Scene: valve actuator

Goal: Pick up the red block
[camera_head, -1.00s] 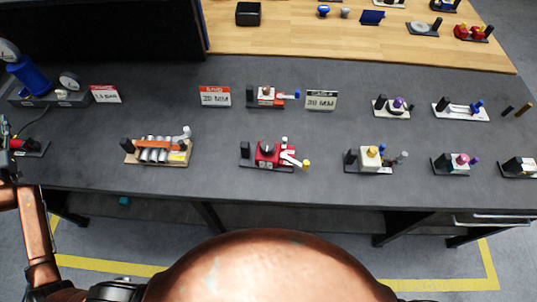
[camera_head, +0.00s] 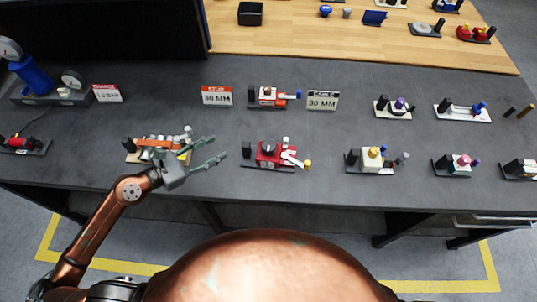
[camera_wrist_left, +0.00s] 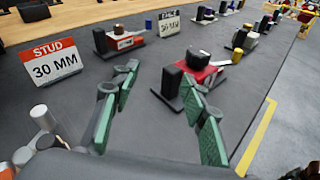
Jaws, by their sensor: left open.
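The red block (camera_head: 267,154) sits on a dark base on the grey bench, with a black round knob on top and white and yellow parts at its right. It also shows in the left wrist view (camera_wrist_left: 207,75), ahead and a little right of centre, with a black upright post on its near left. My left gripper (camera_head: 217,148) is open and empty, left of the red block and apart from it. In the left wrist view its two green-padded fingers (camera_wrist_left: 160,76) are spread wide, and the right finger overlaps the base of the block's assembly. My right gripper is not in view.
An orange and silver assembly (camera_head: 148,143) is partly hidden behind my left gripper. A red "STUD 30 MM" sign (camera_head: 216,96), a smaller red-and-white assembly (camera_head: 268,96) and another 30 MM sign (camera_head: 322,100) stand behind. Bare bench lies between the front and back rows.

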